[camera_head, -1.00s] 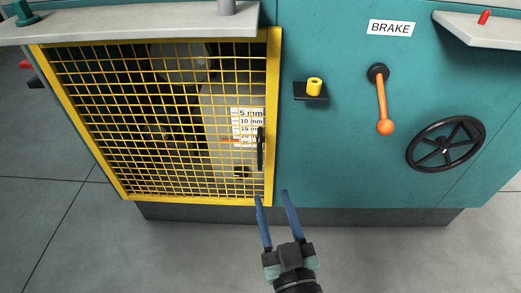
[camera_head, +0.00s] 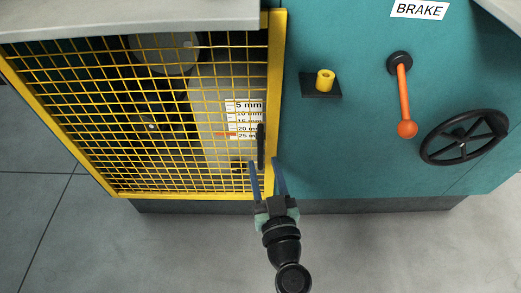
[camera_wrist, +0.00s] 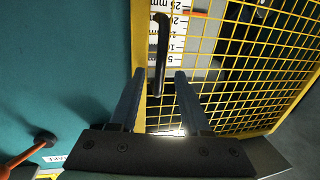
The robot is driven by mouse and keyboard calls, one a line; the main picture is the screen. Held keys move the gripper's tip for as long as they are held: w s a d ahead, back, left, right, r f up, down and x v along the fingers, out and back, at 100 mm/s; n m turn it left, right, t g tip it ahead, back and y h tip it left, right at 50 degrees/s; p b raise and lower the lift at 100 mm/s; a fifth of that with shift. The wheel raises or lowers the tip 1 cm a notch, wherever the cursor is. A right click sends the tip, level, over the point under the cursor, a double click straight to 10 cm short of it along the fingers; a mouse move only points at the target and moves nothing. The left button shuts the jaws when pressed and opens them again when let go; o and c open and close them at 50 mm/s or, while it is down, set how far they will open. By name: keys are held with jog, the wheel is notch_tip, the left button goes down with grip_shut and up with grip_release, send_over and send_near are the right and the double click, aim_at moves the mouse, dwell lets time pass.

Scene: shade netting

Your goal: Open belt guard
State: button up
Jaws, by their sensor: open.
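The belt guard (camera_head: 278,60) is a yellow-framed mesh door on the teal machine and appears shut. Its black upright handle (camera_head: 261,140) sits near the right edge of the frame. In the wrist view the handle (camera_wrist: 160,45) runs down toward the fingers, its lower end between them in the picture. My gripper (camera_head: 263,161) is open, with one blue finger to each side of the handle's lower end. It also shows open in the wrist view (camera_wrist: 158,73). I see no finger touching the handle. Pulleys and a millimetre scale (camera_head: 247,118) show behind the mesh.
Right of the guard are a yellow knob (camera_head: 325,79) on a black bracket, an orange brake lever (camera_head: 405,100) and a black handwheel (camera_head: 464,137). A grey ledge (camera_head: 120,18) overhangs the guard's top. The floor (camera_head: 400,250) in front is clear.

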aim_at(261, 156)
jog(key=shift+w+a, duration=0.25)
jog(key=shift+w, duration=0.85)
jog(key=shift+w+a, duration=0.2)
jog(key=shift+w, duration=0.9)
grip_shut()
